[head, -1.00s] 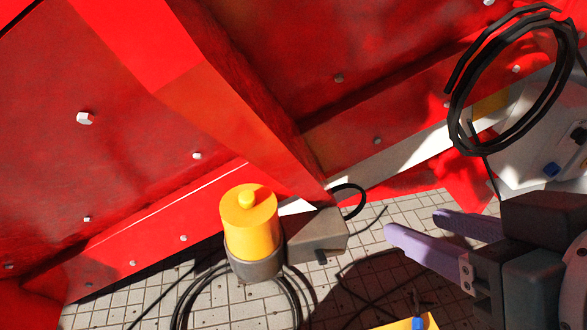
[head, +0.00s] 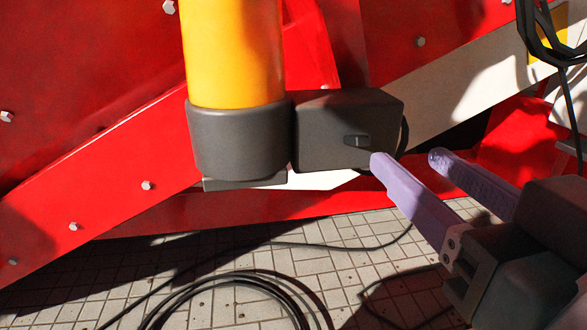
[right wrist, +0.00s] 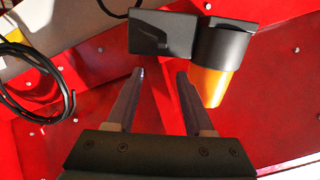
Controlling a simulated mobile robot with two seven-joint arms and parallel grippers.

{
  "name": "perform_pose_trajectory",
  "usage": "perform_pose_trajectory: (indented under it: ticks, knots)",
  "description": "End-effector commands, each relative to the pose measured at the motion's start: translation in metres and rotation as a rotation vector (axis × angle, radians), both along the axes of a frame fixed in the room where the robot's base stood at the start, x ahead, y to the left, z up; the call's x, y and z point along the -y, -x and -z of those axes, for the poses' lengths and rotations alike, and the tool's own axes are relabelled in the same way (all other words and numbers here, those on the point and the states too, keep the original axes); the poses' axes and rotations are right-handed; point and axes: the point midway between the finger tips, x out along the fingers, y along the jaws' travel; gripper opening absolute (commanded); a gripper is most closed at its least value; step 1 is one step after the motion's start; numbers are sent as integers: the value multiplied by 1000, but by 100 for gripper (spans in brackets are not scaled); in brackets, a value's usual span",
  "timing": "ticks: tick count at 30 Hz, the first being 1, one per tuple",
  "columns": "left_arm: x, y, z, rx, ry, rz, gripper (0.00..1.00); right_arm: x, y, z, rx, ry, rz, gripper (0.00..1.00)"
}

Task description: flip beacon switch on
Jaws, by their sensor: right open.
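The beacon has a yellow body (head: 235,50) on a dark grey round base (head: 238,140), mounted against the red machine. A dark grey switch box (head: 330,110) joins the base on its right. A small dark switch (head: 357,141) sticks out from the box's front; I cannot tell its position. My right gripper (head: 404,158) is open and empty, with its purple fingertips close to the box's lower right. In the right wrist view the box (right wrist: 162,35) and the yellow body (right wrist: 207,82) show beyond the open fingers (right wrist: 160,73). My left gripper is not in view.
The red machine wall (head: 90,75) with bolts stands behind the beacon. A coiled black cable (head: 240,290) lies on the tiled floor (head: 350,270). More black cable (head: 535,35) hangs at the upper right.

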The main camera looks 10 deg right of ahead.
Motion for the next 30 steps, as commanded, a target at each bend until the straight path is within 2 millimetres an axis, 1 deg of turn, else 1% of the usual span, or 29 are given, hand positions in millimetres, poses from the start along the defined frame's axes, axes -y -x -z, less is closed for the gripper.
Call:
perform_pose_trajectory:
  ticks: [1,3,8,11,14,21,24,30]
  knots:
    - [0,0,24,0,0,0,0,-1,0,20,18,-2,1,52]
    - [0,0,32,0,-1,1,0,-2,-1,25,38,-2,1,52]
    - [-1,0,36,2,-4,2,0,-2,-3,25,58,-3,1,52]
    - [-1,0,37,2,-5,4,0,-3,-11,23,61,-2,1,52]
    - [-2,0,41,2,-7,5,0,-3,-24,23,62,-2,1,52]
    - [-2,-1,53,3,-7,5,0,-5,-65,24,60,-3,1,52]
    - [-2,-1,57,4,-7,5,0,-5,-79,24,60,-3,1,52]
    - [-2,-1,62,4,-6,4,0,-5,-96,24,56,-3,1,52]
